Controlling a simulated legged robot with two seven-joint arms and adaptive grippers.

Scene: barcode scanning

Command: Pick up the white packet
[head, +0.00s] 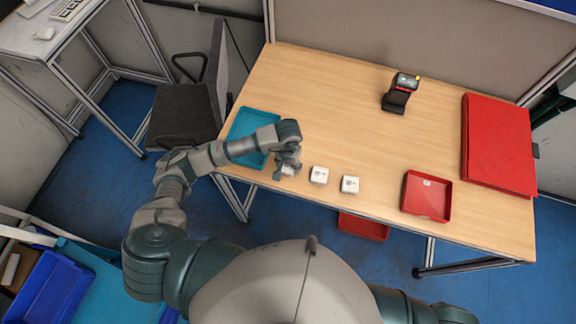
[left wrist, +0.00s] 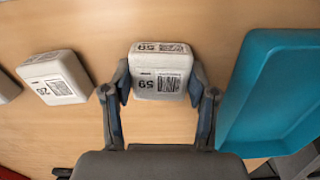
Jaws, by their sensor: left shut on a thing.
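Three white packets with black printed labels are near the table's front edge. One white packet (left wrist: 160,72) sits between the fingers of my left gripper (left wrist: 160,88), which is shut on it; in the head view it is partly hidden under my left gripper (head: 288,166). I cannot tell whether it touches the table. A second packet (head: 318,175) lies just to the right, and it also shows in the left wrist view (left wrist: 54,78). A third packet (head: 350,184) lies further right. My right gripper is not in view.
A teal tray (head: 242,128) lies left of my left gripper, close to it. A red tray (head: 427,196) is at the front right. A scanner (head: 401,92) stands at the back. Red folders (head: 498,145) lie at the right edge. The table's middle is clear.

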